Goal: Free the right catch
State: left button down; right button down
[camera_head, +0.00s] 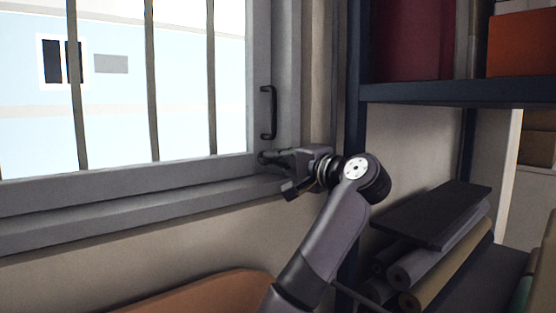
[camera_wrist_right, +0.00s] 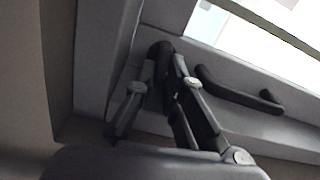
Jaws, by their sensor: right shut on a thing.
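The grey-framed window (camera_head: 120,176) has a small dark catch (camera_wrist_right: 160,50) at its lower right corner, seen best in the right wrist view. My right gripper (camera_head: 270,156) reaches that corner from the right. In the right wrist view, its fingers (camera_wrist_right: 163,75) are closed on the catch, one on each side. The fingers hide part of the catch, and its exact position is hard to tell. My left gripper is not in view.
A black pull handle (camera_head: 268,112) is upright on the window frame just above the catch; it also shows in the wrist view (camera_wrist_right: 238,94). A dark shelf (camera_head: 450,93) stands to the right. Rolled fabrics (camera_head: 432,262) lie below it, and an orange-brown surface (camera_head: 205,294) is below the sill.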

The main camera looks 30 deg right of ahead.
jog(key=shift+m, duration=0.6)
jog(key=shift+f, duration=0.1)
jog(key=c, duration=1.7)
grip_release()
jog(key=shift+d, duration=0.1)
